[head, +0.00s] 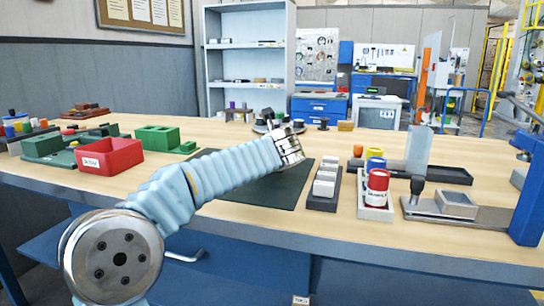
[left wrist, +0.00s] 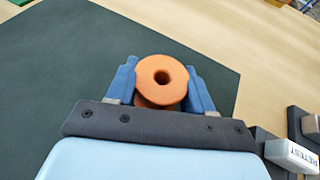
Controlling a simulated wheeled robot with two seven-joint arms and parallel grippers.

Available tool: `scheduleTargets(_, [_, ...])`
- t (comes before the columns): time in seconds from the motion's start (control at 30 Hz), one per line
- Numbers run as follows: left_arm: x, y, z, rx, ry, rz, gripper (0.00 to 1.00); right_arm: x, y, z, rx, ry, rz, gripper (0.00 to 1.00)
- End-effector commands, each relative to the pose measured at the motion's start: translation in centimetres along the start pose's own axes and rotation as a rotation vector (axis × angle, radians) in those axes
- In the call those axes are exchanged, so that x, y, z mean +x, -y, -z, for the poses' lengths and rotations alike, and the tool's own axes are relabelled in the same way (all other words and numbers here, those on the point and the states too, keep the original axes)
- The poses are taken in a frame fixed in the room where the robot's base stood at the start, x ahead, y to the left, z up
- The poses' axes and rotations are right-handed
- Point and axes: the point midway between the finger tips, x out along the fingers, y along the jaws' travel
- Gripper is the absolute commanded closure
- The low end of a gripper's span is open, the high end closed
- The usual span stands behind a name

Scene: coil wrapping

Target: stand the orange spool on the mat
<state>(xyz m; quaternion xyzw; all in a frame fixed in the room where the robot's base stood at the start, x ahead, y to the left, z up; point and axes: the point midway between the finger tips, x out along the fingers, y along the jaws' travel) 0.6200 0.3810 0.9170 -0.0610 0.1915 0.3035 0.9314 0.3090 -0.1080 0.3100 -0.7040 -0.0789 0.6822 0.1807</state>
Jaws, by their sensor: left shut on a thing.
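The orange spool (left wrist: 178,90) shows in the left wrist view between the blue fingers of my left gripper (left wrist: 162,82), which is shut on it. Its round end and centre hole face the wrist camera, and the dark green mat (left wrist: 70,90) lies behind it. I cannot tell whether the spool touches the mat. In the head view my left arm reaches over the mat (head: 282,196); the wrist hides the fingers and the spool. My right gripper is not in view.
Right of the mat stand a dark tray of white blocks (head: 322,203) and a tray with red, blue and yellow capped containers (head: 376,213). A grey fixture (head: 440,210) is farther right. A red bin (head: 108,158) and green blocks (head: 158,138) stand left.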

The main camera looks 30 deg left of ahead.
Motion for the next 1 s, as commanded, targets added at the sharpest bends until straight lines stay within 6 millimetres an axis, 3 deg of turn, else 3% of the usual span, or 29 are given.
scheduleTargets(0.13, [0.1,0.0,0.3,0.000,0.000,0.000,0.89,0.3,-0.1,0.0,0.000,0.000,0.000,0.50])
scheduleTargets(0.17, [0.1,0.0,0.3,0.000,0.001,0.000,0.47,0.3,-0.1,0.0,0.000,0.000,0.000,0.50])
scheduleTargets(0.33, [0.1,0.0,0.3,0.000,0.000,0.000,0.21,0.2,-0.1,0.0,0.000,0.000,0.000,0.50])
scheduleTargets(0.73, [-0.5,0.0,0.3,0.000,0.001,0.001,0.18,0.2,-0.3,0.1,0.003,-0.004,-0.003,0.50])
scheduleTargets(0.87, [-2.8,0.0,0.3,0.001,0.003,0.002,0.18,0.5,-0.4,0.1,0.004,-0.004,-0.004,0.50])
scheduleTargets(1.0, [-6.3,0.1,0.3,0.001,0.003,0.004,0.18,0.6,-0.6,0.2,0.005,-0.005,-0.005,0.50])
